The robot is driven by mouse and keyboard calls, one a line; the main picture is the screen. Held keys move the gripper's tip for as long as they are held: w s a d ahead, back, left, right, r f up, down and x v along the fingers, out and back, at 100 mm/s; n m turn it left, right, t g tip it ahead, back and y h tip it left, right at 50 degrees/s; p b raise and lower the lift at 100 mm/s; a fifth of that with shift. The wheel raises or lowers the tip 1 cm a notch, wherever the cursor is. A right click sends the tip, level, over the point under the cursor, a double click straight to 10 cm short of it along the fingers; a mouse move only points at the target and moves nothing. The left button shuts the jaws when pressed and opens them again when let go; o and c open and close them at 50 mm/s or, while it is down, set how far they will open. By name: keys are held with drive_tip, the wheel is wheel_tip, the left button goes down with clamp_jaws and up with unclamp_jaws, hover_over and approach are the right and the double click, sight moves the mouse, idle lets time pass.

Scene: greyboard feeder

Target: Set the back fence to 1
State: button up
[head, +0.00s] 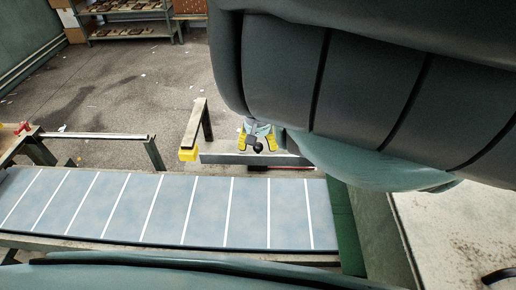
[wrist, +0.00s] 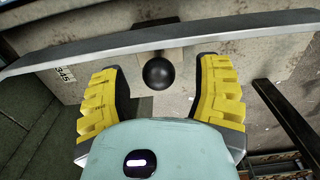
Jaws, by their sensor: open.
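The back fence appears to be the long grey bar (wrist: 225,31) crossing the top of the wrist view; a grey bar (head: 222,158) also shows beyond the belt in the head view. A round black knob (wrist: 159,70) sits just below the bar on a pale block. My gripper (wrist: 162,90) has yellow ribbed fingers, one on each side of the knob, with gaps on both sides. It is open and holds nothing. Its fingers also show in the head view (head: 258,142) around the knob. Small printed digits (wrist: 66,74), seemingly 3, 4, 5, show left of the fingers; no 1 is readable.
A blue-grey belt (head: 200,210) with white cross lines runs along the front. A dark rail with a yellow end block (head: 188,154) stands left of my gripper. Another rail (head: 95,136) is farther left. Shelves (head: 125,20) stand at the back, with open floor before them.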

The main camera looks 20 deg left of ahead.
drive_tip(key=shift+d+f, duration=0.1)
drive_tip(key=shift+f, duration=0.4)
clamp_jaws()
idle(0.3)
